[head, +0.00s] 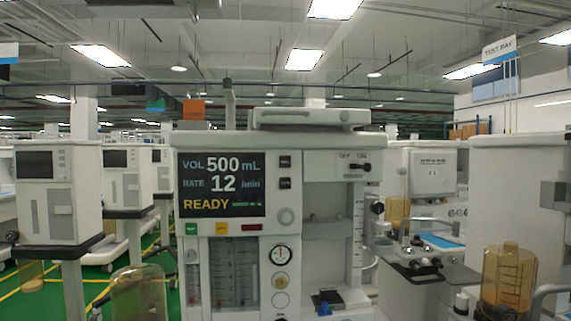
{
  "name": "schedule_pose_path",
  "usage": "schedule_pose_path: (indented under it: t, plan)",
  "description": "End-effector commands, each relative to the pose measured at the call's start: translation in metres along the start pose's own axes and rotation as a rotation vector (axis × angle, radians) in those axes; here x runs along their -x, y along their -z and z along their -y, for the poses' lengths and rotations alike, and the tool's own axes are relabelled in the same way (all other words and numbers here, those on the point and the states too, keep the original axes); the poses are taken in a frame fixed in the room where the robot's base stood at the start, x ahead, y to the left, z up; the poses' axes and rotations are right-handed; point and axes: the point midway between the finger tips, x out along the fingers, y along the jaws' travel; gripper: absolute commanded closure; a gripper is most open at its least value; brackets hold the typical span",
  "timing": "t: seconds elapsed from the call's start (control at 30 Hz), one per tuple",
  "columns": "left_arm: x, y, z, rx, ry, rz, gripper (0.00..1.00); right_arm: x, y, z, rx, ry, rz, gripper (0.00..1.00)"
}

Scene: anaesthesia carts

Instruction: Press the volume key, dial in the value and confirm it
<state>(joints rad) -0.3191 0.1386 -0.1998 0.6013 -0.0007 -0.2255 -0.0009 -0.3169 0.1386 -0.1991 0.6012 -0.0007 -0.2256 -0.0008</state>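The anaesthesia cart (330,215) stands straight ahead. Its dark screen (221,184) reads VOL 500 mL, RATE 12 /min and READY in yellow, with small green text beside it that is too small to read. Two dark keys, an upper one (285,161) and a lower one (285,183), sit right of the screen; their labels are not legible. A round pale dial (286,216) is below them. Neither of my grippers is in view.
A round gauge (281,255) and flow tubes (220,272) are lower on the cart front. Amber canisters stand at lower left (139,293) and lower right (508,278). Other carts stand on both sides. Green floor (120,262) shows at left.

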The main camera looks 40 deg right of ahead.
Motion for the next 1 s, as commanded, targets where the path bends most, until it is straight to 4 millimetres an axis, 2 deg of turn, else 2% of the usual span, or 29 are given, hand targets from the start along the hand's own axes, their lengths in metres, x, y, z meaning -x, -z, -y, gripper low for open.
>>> schedule_pose_path:
  t: [0.23, 0.4, 0.5, 1.0]
  plan:
    - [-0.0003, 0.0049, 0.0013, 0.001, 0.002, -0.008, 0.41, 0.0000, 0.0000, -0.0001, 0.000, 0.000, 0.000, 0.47]
    - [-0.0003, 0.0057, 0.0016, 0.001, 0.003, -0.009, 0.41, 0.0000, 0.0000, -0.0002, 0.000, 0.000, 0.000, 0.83]
    - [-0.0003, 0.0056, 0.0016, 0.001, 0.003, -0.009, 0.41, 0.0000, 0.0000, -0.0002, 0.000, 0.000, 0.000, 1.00]
    - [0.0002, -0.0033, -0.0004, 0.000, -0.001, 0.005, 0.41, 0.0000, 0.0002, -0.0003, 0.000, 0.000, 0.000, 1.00]
